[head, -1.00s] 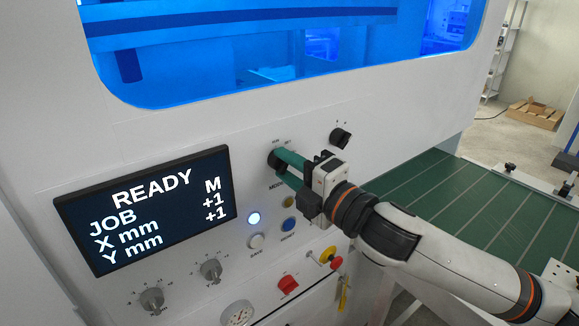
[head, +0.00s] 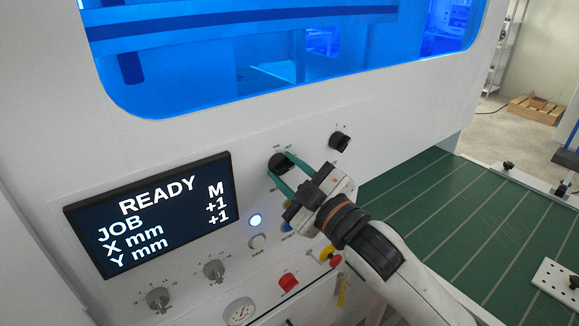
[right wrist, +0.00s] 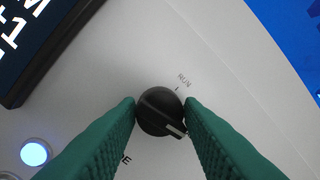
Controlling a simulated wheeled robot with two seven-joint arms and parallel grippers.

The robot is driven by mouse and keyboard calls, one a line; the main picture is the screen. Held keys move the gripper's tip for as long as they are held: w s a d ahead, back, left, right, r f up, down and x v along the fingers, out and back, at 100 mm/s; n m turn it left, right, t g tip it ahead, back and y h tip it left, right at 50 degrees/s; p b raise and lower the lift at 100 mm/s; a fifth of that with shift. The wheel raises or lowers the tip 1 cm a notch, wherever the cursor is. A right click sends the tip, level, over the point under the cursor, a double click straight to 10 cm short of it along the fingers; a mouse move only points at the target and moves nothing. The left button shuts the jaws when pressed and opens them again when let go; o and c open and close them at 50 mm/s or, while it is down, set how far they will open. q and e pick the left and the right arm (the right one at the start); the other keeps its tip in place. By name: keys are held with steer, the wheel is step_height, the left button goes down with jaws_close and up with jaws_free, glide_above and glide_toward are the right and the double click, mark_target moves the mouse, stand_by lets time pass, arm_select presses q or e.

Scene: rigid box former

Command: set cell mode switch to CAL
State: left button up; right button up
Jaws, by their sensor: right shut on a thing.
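The cell mode switch is a round black knob (head: 279,161) on the white panel, right of the display. My right gripper (head: 282,166) has its green fingers on either side of it, shut on the knob. In the right wrist view the knob (right wrist: 158,112) sits between the two fingertips (right wrist: 162,108). A white pointer mark on the knob points to the lower right there. A "RUN" label with a tick lies above it; the other labels are mostly hidden by the fingers. No CAL label is readable. My left gripper is not in view.
A display (head: 150,212) reads READY, JOB M. A second black knob (head: 339,141) is close on the upper right. A lit button (head: 255,220), a white button (head: 257,242), a red switch (head: 288,282) and two grey knobs lie below. A green bed (head: 440,210) extends to the right.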

steer(key=shift+f+m+p, duration=0.15)
steer(key=shift+m+p, duration=0.15)
steer(key=shift+m, duration=0.7)
steer(key=o, duration=1)
steer(key=shift+a, duration=0.1)
steer(key=shift+c, duration=0.2)
steer(key=b+v, duration=0.2)
steer(key=v, duration=1)
